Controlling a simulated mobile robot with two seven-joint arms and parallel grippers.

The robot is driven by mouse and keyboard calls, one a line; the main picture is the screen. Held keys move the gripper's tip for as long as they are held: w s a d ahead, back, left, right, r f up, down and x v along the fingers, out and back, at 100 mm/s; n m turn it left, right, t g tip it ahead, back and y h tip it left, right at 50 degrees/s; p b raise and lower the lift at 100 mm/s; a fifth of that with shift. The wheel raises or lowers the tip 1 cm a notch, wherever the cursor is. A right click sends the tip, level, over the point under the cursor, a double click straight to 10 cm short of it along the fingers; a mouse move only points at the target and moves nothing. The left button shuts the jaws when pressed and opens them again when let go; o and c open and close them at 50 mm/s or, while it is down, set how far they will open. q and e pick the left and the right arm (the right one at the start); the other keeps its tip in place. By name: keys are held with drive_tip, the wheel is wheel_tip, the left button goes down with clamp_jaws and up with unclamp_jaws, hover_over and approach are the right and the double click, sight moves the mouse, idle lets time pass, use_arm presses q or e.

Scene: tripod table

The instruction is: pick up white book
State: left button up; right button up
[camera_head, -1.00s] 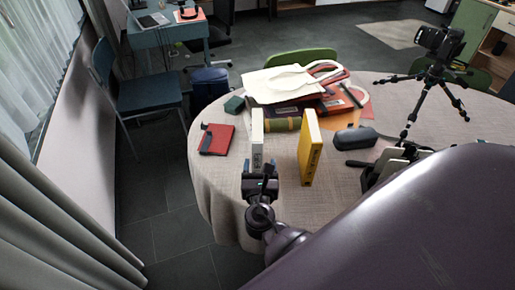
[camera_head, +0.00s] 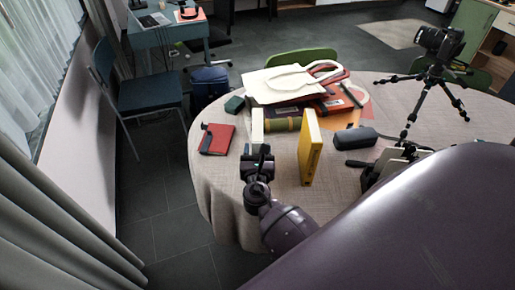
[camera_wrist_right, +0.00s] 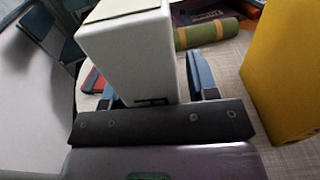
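The white book (camera_head: 257,126) stands upright on the round table, near its front left part. My right gripper (camera_head: 260,158) is at the near side of the book and hides its lower part in the head view. In the right wrist view the white book (camera_wrist_right: 135,50) fills the space between the two blue fingers (camera_wrist_right: 155,85). The fingers are spread, one on each side of the book; a small gap seems to show beside the right finger. Firm contact is not visible. My left gripper is not in view.
A yellow book (camera_head: 310,148) stands upright just right of the white book. A red book (camera_head: 217,139) lies to the left. A green-and-yellow roll (camera_head: 283,124), a white bag (camera_head: 285,84) and stacked things lie behind. A dark case (camera_head: 355,137) and a camera tripod (camera_head: 425,95) stand right.

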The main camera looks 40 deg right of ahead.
clamp_jaws()
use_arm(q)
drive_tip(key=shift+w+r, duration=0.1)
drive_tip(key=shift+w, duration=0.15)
use_arm(e)
drive_tip(key=shift+r, duration=0.1)
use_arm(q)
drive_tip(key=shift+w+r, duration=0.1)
